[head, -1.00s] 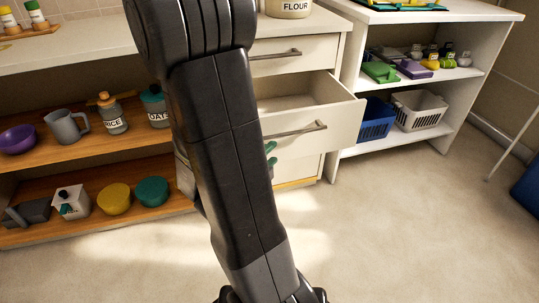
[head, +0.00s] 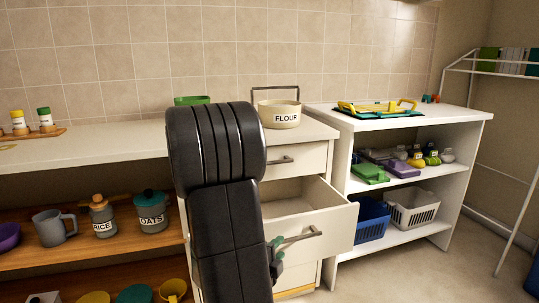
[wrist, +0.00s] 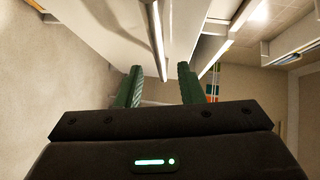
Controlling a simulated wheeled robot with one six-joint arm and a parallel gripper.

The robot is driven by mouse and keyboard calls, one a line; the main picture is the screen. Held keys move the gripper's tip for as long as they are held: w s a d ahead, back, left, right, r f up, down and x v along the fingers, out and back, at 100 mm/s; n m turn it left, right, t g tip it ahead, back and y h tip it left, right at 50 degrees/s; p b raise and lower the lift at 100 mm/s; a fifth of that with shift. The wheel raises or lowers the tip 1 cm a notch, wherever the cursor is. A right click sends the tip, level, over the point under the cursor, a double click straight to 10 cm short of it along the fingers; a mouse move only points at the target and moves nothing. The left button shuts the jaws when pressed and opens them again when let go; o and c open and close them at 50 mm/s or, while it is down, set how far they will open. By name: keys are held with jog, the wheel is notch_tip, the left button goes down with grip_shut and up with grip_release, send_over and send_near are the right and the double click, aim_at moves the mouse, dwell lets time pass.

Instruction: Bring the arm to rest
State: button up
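My arm rises in front of the cupboards in the head view and hides part of the drawer unit. My gripper (wrist: 158,86) is open, its two green fingers wide apart with nothing clamped between them. In the head view its green fingers (head: 276,254) show just right of my arm, by the left end of the drawer handle (head: 302,236). The middle drawer (head: 318,222) is pulled out and looks empty where visible. In the wrist view a pale bar, probably that handle (wrist: 160,45), runs toward the gap between the fingers, with space on both sides.
A FLOUR pot (head: 279,116) stands on the drawer unit. Left shelves hold a mug (head: 52,229), RICE and OATS jars and bowls. The right shelf unit (head: 455,117) holds a tray (head: 375,108), a blue basket (head: 371,218) and a white basket (head: 412,209).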

aim_at(285, 242)
jog(key=x, duration=0.6)
jog(key=shift+b, duration=0.35)
jog(key=shift+r, duration=0.15)
